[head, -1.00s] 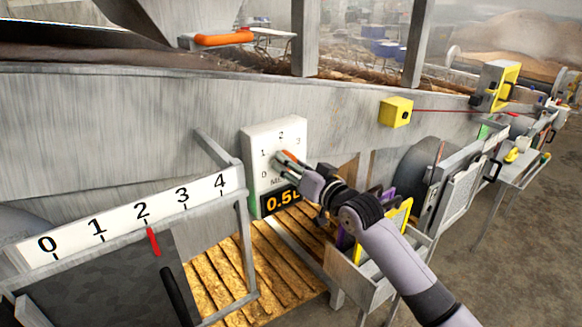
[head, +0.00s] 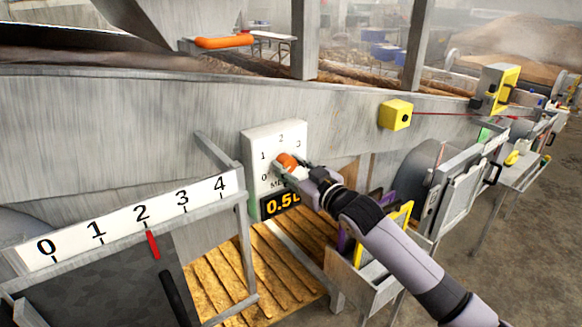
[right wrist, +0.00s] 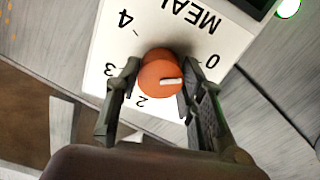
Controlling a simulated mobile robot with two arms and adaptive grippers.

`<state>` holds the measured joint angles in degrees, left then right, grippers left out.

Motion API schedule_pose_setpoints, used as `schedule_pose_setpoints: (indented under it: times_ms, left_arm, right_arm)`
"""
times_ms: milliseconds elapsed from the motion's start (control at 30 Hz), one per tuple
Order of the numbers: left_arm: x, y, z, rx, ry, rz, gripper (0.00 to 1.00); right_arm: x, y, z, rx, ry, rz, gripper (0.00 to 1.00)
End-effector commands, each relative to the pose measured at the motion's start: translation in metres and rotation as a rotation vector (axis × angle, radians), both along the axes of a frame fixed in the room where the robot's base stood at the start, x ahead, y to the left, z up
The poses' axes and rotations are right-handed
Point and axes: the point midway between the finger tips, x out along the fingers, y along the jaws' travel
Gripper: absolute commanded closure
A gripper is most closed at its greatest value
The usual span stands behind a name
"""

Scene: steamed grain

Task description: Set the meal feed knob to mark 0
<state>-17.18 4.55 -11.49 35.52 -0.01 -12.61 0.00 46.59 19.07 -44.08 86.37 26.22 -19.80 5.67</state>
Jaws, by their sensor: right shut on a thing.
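The meal feed knob is an orange round knob (head: 287,161) on a white panel (head: 262,143) with numbered marks. In the right wrist view the orange knob (right wrist: 158,66) sits between both fingers of my right gripper (right wrist: 157,86), which is shut on it. Its white pointer faces right in that view, toward the right finger. Marks 0, 2, 3 and 4 show around it; mark 1 is hidden there, so the exact reading is unclear. In the head view my right gripper (head: 285,167) covers part of the panel. My left gripper is not in view.
A black display (head: 281,203) with yellow digits, partly covered, is below the knob. A scale board (head: 120,222) marked 0 to 4 with a red pointer (head: 152,244) stands at left. A bin with coloured plates (head: 400,222) is near my right arm.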

Motion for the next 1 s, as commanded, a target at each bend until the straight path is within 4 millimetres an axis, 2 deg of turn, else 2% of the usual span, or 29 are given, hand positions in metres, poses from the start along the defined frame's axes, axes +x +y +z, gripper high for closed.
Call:
schedule_pose_setpoints:
  times_ms: [367,400,700,1000]
  left_arm:
    - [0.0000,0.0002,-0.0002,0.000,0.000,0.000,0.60]
    - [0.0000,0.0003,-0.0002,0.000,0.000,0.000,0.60]
    - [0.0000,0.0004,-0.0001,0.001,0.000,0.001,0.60]
    - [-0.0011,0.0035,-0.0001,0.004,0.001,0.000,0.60]
  right_arm:
    - [-0.0003,0.0003,-0.0038,-0.008,0.003,0.000,0.92]
    - [-0.0003,0.0003,-0.0038,-0.008,0.003,0.000,0.63]
    - [-0.0002,0.0002,-0.0025,-0.006,0.002,0.000,0.44]
    - [-0.0008,-0.0005,-0.0011,-0.004,-0.001,0.000,0.44]
